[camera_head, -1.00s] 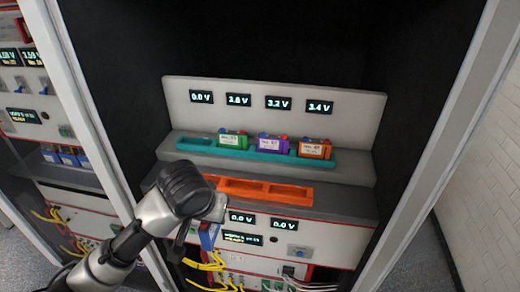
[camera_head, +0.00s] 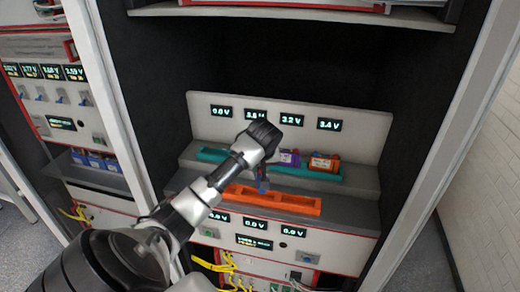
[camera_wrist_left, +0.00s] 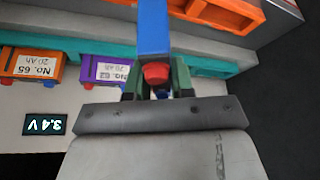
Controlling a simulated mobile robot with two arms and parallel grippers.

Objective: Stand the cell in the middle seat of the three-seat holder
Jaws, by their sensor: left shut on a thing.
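My left gripper (camera_head: 262,172) is shut on a blue cell (camera_head: 263,186), which hangs down from it. In the left wrist view the blue cell (camera_wrist_left: 154,32) runs up from between the fingers (camera_wrist_left: 157,88), with a red terminal showing at the gripper end. The orange three-seat holder (camera_head: 300,207) lies on the front shelf, and the cell overlaps its middle part in the head view. I cannot tell whether the cell touches the holder. Part of the holder (camera_wrist_left: 243,14) shows at the top of the left wrist view. My right gripper is not in view.
Behind, a teal holder (camera_head: 213,154) carries a purple cell (camera_head: 288,157) and an orange cell (camera_head: 322,163). My arm hides part of it. A voltage panel (camera_head: 360,140) stands at the back. Cabinet posts bound both sides; yellow cables (camera_head: 228,268) hang below.

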